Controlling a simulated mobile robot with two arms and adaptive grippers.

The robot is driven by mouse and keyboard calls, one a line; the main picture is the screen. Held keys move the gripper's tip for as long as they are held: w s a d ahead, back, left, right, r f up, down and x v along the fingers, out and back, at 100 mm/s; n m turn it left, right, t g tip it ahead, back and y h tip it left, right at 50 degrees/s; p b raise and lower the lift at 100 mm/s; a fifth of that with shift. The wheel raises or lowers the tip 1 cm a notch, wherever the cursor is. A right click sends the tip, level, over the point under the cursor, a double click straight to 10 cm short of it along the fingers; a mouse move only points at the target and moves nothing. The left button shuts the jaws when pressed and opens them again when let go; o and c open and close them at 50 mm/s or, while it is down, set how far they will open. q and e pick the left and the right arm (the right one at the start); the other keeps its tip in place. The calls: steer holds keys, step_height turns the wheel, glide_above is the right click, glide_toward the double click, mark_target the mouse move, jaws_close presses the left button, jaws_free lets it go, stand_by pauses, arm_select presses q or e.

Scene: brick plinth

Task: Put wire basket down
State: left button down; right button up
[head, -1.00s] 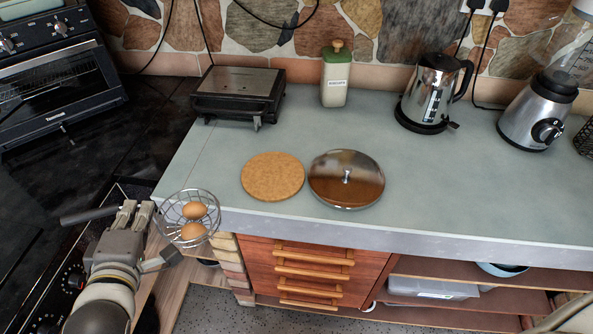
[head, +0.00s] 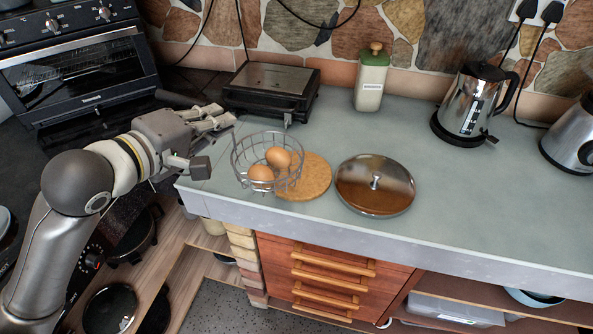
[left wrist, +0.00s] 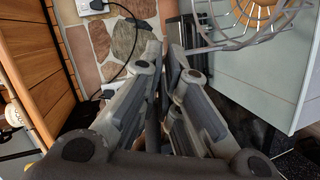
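The wire basket (head: 239,172) is an open round wire bowl with two brown eggs (head: 278,157) in it. It is over the counter's front left corner and overlaps the left part of the round cork mat (head: 318,177). I cannot tell whether its bottom touches the counter. My left gripper (head: 226,119) is beside the basket on its left, with its fingers closed around the handle; a dark handle end sticks out behind the fingers. In the left wrist view the fingers (left wrist: 167,65) are close together and the basket wires (left wrist: 232,42) show at upper right. My right gripper is out of view.
A steel lid (head: 374,185) lies right of the cork mat. A black grill (head: 270,90) stands behind the basket, with a green-lidded jar (head: 370,80) and a kettle (head: 473,103) farther right. The counter (head: 480,205) is clear at front right.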

arm_select(q)
steer(key=w+d+f+p, duration=0.1)
steer(key=w+d+f, duration=0.2)
steer(key=w+f, duration=0.3)
steer(key=w+d+f+p, duration=0.2)
steer(key=w+d+f, duration=0.1)
steer(key=w+f, duration=0.3)
steer(key=shift+w+d+f, duration=0.15)
steer(key=shift+d+f, duration=0.1)
steer(key=shift+f, duration=0.05)
steer(key=c, duration=1.7)
jaws_free()
steer(key=shift+f, duration=0.15)
steer(key=shift+o, duration=0.3)
steer(key=b+v, duration=0.1)
steer(key=v, duration=1.1)
steer(key=shift+b, duration=0.35)
